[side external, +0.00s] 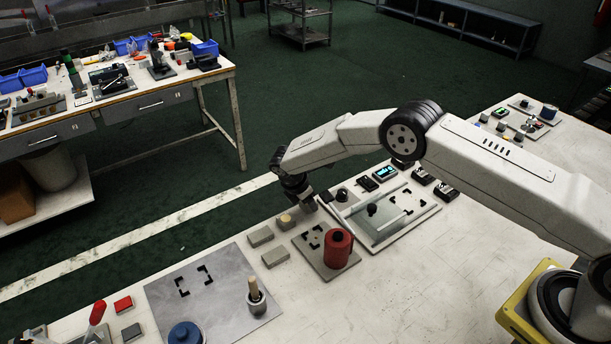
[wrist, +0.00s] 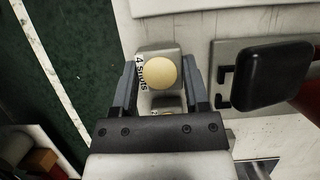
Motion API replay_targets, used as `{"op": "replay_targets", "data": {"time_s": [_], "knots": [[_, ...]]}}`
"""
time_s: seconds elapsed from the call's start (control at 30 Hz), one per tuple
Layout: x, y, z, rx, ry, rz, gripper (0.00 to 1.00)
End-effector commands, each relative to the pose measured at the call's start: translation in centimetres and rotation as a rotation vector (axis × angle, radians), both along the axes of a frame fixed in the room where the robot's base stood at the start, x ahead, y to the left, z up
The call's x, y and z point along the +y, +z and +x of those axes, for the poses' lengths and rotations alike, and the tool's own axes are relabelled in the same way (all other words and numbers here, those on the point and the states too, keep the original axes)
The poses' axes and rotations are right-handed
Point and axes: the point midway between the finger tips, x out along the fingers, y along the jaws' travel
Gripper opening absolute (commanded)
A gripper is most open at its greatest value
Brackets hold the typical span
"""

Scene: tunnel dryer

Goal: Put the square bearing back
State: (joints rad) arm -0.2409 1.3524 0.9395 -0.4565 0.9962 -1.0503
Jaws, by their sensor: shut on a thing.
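The square bearing (wrist: 145,56) looks like a grey square block with a round cream face and black lettering along its left edge. It sits between the fingertips of my gripper (wrist: 161,75) in the wrist view. My gripper is shut on it. In the side view my gripper (side external: 303,202) is low over the far edge of the bench, and the cream face (side external: 286,219) shows just beside the fingers. I cannot tell whether the bearing touches the bench. A small plate with black corner marks (side external: 314,240) lies to its right.
Two grey blocks (side external: 262,236) lie to the left. A larger grey plate (side external: 220,268) has corner marks and a pestle in a cup (side external: 256,297). A framed tray (side external: 378,222) is at the right.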

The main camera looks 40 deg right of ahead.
Motion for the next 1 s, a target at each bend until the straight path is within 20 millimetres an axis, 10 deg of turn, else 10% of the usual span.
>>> {"op": "replay_targets", "data": {"time_s": [0.63, 0.67, 0.77, 1.0], "knots": [[0.0, -2.0, 0.0, 0.0, 0.0, 0.0, 0.0], [0.0, -2.0, 0.0, 0.001, 0.0, 0.0, 0.61], [0.0, -2.0, 0.0, 0.001, 0.0, 0.0, 0.93], [0.0, -2.0, 0.0, 0.0, 0.0, 0.0, 0.94]]}}
